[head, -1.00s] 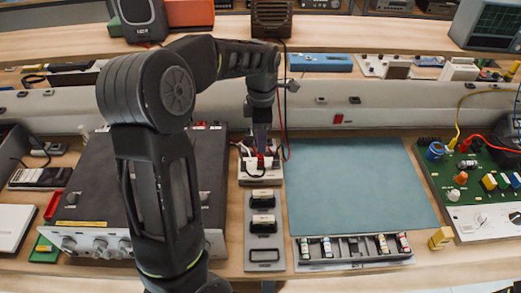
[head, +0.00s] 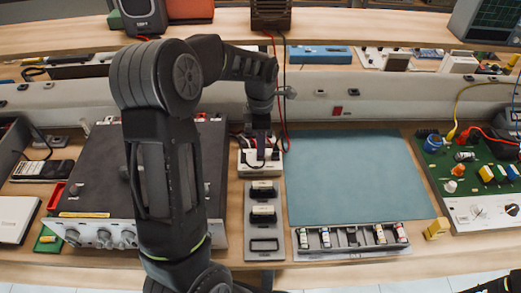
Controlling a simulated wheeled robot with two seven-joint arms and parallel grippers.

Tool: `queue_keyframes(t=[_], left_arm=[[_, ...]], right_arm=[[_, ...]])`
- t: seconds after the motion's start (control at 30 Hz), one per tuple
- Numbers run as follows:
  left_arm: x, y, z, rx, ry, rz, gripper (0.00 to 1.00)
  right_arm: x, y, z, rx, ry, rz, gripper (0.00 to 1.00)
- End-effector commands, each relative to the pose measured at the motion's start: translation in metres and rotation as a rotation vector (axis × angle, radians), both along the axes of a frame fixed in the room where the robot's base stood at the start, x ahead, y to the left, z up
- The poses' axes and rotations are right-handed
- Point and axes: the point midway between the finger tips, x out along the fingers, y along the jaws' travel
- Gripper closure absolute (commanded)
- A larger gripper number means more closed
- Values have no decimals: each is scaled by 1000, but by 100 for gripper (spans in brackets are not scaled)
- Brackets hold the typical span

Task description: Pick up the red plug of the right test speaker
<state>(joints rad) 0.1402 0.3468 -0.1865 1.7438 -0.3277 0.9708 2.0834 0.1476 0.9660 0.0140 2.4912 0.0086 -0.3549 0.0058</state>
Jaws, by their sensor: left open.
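The right test speaker (head: 270,15) is the brown box on the upper shelf at the top middle. Its red cable (head: 282,112) and a dark cable hang down to the bench beside my left gripper. My left gripper (head: 261,151) points down, close over a white terminal block (head: 247,168) at the left edge of the blue-green mat. Its finger gap is too small to make out, and no plug shows held. The red plug cannot be made out; the gripper and arm cover that spot. My right gripper is not in view.
A dark amplifier (head: 95,165) stands left, partly behind my left arm. The blue-green mat (head: 355,175) is clear. A green circuit board (head: 470,170) is at right.

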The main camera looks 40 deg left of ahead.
Motion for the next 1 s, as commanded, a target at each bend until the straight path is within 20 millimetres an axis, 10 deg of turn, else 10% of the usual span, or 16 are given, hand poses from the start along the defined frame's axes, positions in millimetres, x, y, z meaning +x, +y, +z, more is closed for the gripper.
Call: queue_keyframes(t=[0.27,1.0], left_arm=[[-1,0,-33,0,2,-1,59],[-1,0,-34,0,0,-1,71]], right_arm=[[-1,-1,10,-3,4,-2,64],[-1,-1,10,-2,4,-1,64]])
